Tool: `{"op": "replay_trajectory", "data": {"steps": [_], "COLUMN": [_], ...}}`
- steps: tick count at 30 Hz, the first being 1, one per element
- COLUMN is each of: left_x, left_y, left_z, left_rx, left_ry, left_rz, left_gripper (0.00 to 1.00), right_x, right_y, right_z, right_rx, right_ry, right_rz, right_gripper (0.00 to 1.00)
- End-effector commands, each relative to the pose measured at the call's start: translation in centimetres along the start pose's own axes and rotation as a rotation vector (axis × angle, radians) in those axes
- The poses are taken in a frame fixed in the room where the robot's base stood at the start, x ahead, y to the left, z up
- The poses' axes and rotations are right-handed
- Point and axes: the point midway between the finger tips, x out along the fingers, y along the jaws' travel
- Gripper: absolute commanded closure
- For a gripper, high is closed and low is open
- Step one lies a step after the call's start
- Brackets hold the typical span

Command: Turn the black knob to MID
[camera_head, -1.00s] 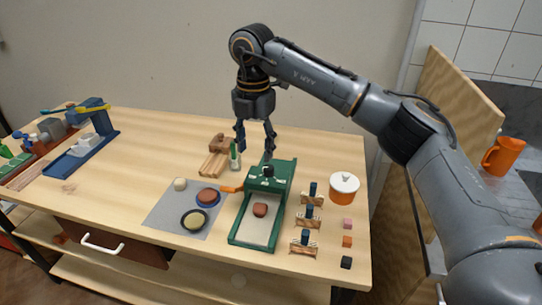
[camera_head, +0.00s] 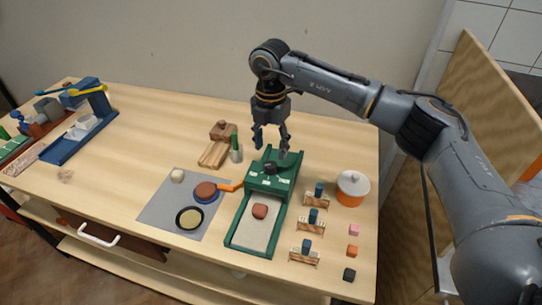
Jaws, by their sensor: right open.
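The black knob (camera_head: 271,168) sits on top of the raised back part of a green device (camera_head: 268,186). Small pale marks lie around the knob, too small to read, so I cannot tell its setting. My right gripper (camera_head: 271,153) points down, open and empty, above and just behind the knob. Its fingers stand apart, one to each side of the knob in the picture; I see no contact. My left gripper is not in view.
An orange handle (camera_head: 229,187) sticks out left of the device. A grey mat (camera_head: 157,209) with dishes lies left. Small wooden stands (camera_head: 312,220), an orange pot (camera_head: 351,190) and small cubes stand right. A green bottle (camera_head: 236,148) is close behind. The table's left middle is clear.

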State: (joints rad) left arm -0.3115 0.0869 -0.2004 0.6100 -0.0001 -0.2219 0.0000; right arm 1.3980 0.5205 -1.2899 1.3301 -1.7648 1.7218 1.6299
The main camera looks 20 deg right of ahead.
Motion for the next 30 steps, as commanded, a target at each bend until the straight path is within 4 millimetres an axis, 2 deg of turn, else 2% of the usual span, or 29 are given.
{"op": "replay_trajectory", "data": {"steps": [3,9,15,21,22,27,30], "left_x": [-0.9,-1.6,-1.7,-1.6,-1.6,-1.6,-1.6], "left_y": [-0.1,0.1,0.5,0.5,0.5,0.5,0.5], "left_z": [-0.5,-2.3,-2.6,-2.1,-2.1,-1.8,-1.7], "left_rx": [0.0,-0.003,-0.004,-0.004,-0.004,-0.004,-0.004], "left_ry": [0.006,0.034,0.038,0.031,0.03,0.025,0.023], "left_rz": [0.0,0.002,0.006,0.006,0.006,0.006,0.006], "left_gripper": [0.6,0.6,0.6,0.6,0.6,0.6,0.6], "right_x": [2.2,4.9,5.8,5.9,5.9,5.9,5.8], "right_y": [-0.1,0.0,0.0,0.0,0.0,0.0,0.0], "right_z": [0.0,0.0,0.0,0.0,0.0,0.0,0.0], "right_rx": [0.0,0.0,0.0,0.0,0.0,0.0,0.0], "right_ry": [0.002,0.001,0.0,0.0,0.0,0.0,0.0], "right_rz": [-0.004,-0.001,0.0,0.0,0.001,0.001,0.001], "right_gripper": [0.46,0.46,0.46,0.46,0.48,0.83,1.0]}}
